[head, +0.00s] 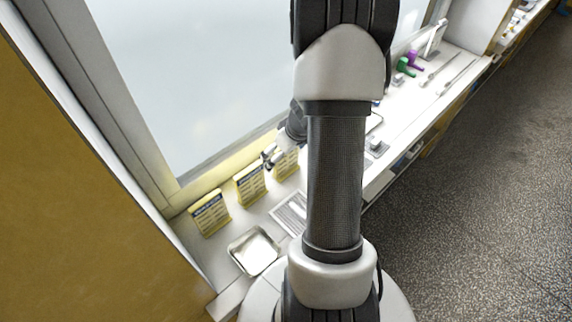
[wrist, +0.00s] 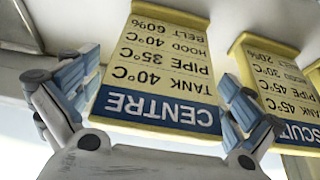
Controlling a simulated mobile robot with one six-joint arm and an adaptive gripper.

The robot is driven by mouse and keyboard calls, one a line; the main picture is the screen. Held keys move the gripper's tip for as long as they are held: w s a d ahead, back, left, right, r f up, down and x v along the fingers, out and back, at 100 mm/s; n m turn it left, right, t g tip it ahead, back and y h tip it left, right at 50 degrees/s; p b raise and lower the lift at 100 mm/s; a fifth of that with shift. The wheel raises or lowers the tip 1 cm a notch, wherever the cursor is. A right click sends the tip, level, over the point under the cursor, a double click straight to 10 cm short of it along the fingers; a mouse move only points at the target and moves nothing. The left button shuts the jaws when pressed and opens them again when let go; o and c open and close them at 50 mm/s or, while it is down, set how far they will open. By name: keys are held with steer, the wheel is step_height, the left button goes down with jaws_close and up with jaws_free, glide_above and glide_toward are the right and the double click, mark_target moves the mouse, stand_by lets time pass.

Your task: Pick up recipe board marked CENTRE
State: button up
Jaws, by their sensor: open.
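The recipe board marked CENTRE (wrist: 155,70) is pale yellow with a blue title band and shows upside down in the wrist view. It appears to be the rightmost of three boards in the head view (head: 287,163). My gripper (wrist: 163,92) is open, with one blue-padded finger at each side of this board in the picture. I cannot tell whether the fingers touch it. In the head view my gripper (head: 269,157) is at this board, partly covering it.
A similar board ending in "SCUIT" (wrist: 272,85) stands close beside it. The middle board (head: 249,184) and left board (head: 209,214) stand along the window ledge. Purple and green items (head: 408,63) lie farther right.

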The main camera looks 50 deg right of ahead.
steer(key=shift+c, duration=0.4)
steer(key=c, duration=1.2)
